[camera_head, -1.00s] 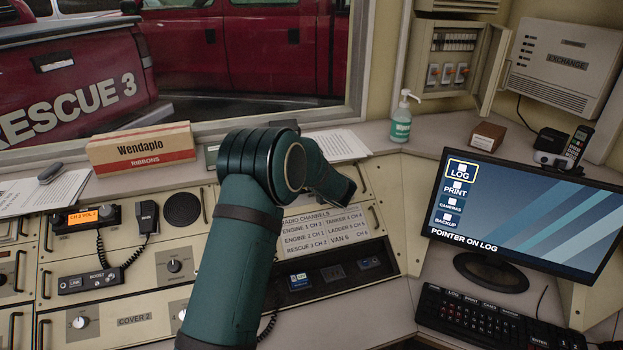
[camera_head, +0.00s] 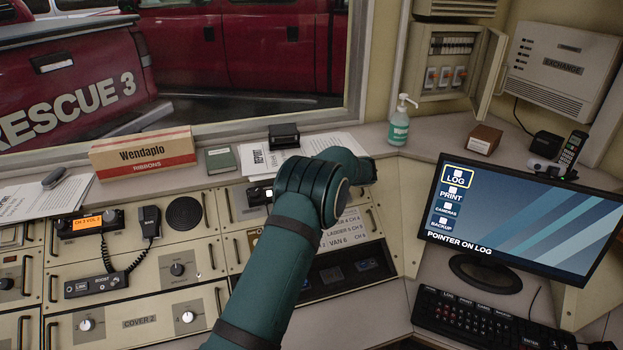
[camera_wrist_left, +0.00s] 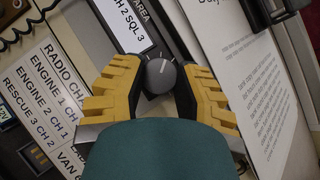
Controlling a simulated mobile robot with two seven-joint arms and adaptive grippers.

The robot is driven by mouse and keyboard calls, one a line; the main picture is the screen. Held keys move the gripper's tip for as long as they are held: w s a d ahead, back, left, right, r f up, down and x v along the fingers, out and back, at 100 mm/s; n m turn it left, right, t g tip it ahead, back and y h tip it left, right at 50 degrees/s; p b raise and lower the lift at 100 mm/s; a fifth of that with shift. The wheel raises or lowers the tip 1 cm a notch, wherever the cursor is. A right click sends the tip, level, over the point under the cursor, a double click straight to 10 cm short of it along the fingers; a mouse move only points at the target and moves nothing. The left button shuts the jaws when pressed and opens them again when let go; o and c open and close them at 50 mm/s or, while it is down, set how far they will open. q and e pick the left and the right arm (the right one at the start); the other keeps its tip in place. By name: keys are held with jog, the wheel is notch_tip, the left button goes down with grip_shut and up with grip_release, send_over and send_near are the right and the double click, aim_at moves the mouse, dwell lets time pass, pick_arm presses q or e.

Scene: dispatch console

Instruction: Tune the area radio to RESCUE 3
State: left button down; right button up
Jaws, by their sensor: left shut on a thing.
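In the left wrist view my left gripper (camera_wrist_left: 159,84) has its two yellow fingers shut on a round grey knob (camera_wrist_left: 160,75) with a white pointer line. The knob sits on the area radio, whose lit display (camera_wrist_left: 122,22) reads CH 2 SQL 3, with the word AREA beside it. In the head view a small part of the area radio (camera_head: 258,193) shows left of my left arm, which hides the knob and gripper. The radio channels card (camera_wrist_left: 42,100) lists RESCUE 3 as CH 2; my arm partly covers it in the head view. My right gripper is not in view.
Another radio with an orange display (camera_head: 90,223) and a corded handset (camera_head: 149,222) stand at the left. Papers (camera_head: 290,150) lie on the ledge behind the area radio, near a black box (camera_head: 283,135). A monitor (camera_head: 520,220) and keyboard (camera_head: 490,318) are at the right.

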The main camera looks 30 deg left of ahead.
pick_arm(q)
jog(key=shift+a+n+g+h+p, duration=0.15)
jog(key=shift+n+g+h+p, duration=0.45)
jog(key=shift+n, duration=0.7)
jog(key=c, duration=0.6)
grip_release()
jog(key=shift+s, duration=0.1)
